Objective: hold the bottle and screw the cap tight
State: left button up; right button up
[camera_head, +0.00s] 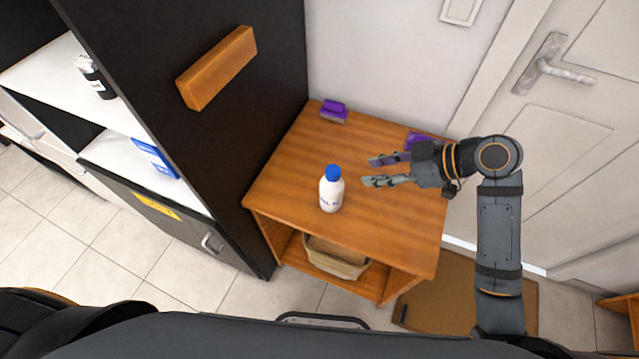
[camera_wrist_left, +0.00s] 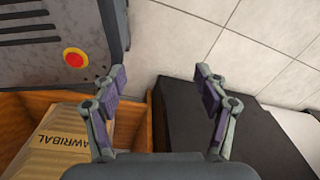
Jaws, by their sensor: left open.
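A white bottle (camera_head: 331,194) with a blue cap (camera_head: 332,172) stands upright on the wooden table (camera_head: 285,185). The cap sits on the bottle's neck; how tight it is cannot be told. My right gripper (camera_head: 373,171) is to the right of the bottle, its fingers apart and pointing left toward it, with nothing between them. It does not touch the bottle. My left gripper (camera_wrist_left: 160,88) shows only in the left wrist view, open and empty. The bottle is not in that view.
Two purple items (camera_head: 334,108) (camera_head: 418,140) lie at the table's back. A basket (camera_head: 335,258) sits on the shelf below. A dark cabinet (camera_head: 215,140) stands left, a white door (camera_head: 560,130) right. In the left wrist view are a cardboard box (camera_wrist_left: 62,145) and a red button (camera_wrist_left: 75,58).

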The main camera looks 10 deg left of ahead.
pick_arm(q)
jog(key=shift+o, duration=0.4)
jog(key=w+r+n+h, duration=0.1)
jog(key=w+r+n, duration=0.1)
jog(key=w+n, duration=0.2)
jog(key=shift+w+a+n, duration=0.2)
jog(key=shift+w+n, duration=0.1)
jog(key=shift+w, duration=0.75)
jog(key=n+t+h, duration=0.7)
jog(key=n+h, duration=0.9)
jog(key=n, duration=0.3)
send_near(332, 188)
jog(key=w+f, duration=0.2)
jog(key=f, duration=0.1)
jog(key=shift+a+f, duration=0.2)
jog(key=shift+f, duration=0.15)
jog(key=x, duration=1)
jog(key=shift+w+d, duration=0.15)
jog(key=shift+d, duration=0.05)
jog(key=shift+f, duration=0.1)
